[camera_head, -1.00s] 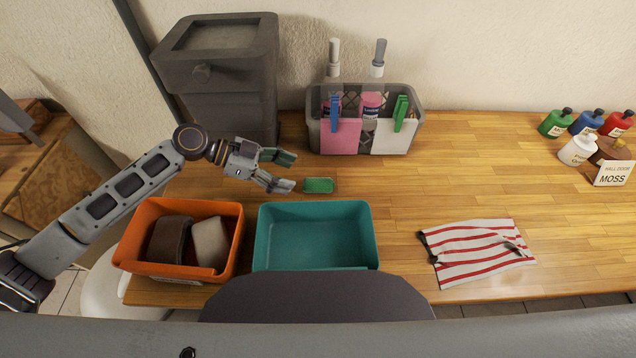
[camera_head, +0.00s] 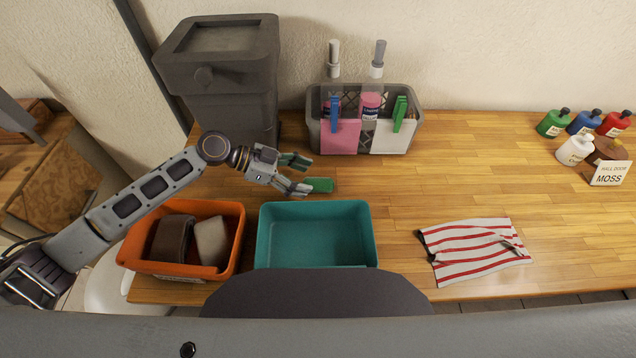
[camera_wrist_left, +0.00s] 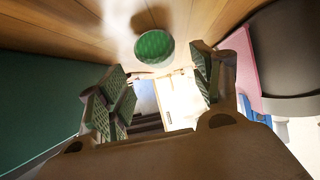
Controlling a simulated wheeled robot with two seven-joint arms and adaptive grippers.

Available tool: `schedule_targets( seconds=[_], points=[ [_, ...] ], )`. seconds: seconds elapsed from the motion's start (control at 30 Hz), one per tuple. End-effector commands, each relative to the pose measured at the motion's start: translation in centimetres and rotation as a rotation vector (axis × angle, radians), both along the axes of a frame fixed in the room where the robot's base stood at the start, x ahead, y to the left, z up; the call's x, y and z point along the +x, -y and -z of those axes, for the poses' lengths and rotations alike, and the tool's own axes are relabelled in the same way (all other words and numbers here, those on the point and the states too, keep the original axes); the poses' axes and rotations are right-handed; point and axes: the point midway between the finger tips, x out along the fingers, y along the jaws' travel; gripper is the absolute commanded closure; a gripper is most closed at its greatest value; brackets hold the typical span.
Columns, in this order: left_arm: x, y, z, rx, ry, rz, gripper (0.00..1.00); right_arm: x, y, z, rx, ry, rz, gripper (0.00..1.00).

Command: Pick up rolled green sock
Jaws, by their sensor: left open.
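The rolled green sock (camera_head: 320,185) lies on the wooden table, behind the teal bin. In the left wrist view it shows as a rounded green shape (camera_wrist_left: 154,47), ahead of the gap between the fingers. My left gripper (camera_head: 302,175) is open, just left of the sock, with its fingertips close to the sock's near end. In the left wrist view the two green-padded fingers (camera_wrist_left: 160,90) are spread apart with nothing held between them. Whether a fingertip touches the sock I cannot tell. My right gripper is not in view.
A teal bin (camera_head: 262,236) stands empty in front. An orange bin (camera_head: 222,272) with a brown item and a pale block is left of it. A grey basket (camera_head: 414,112) with clipped cards stands behind. A striped cloth (camera_head: 474,250) lies right; the table's middle right is clear.

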Motion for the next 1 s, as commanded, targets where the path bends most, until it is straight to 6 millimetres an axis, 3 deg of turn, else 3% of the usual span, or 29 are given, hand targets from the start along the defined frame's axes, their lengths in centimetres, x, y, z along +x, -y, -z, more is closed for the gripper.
schedule_targets(
  seconds=[0.4, 0.9, 1.0],
  points=[
    [0.1, 3.2, 1.5, 0.000, 0.001, 0.000, 0.35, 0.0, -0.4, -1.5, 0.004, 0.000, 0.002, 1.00],
    [0.1, 3.3, 1.7, 0.001, 0.000, 0.000, 0.35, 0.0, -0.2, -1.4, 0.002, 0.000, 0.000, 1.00],
    [0.1, 3.3, 1.7, 0.001, 0.000, 0.000, 0.46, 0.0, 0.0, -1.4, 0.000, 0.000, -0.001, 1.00]
  ],
)
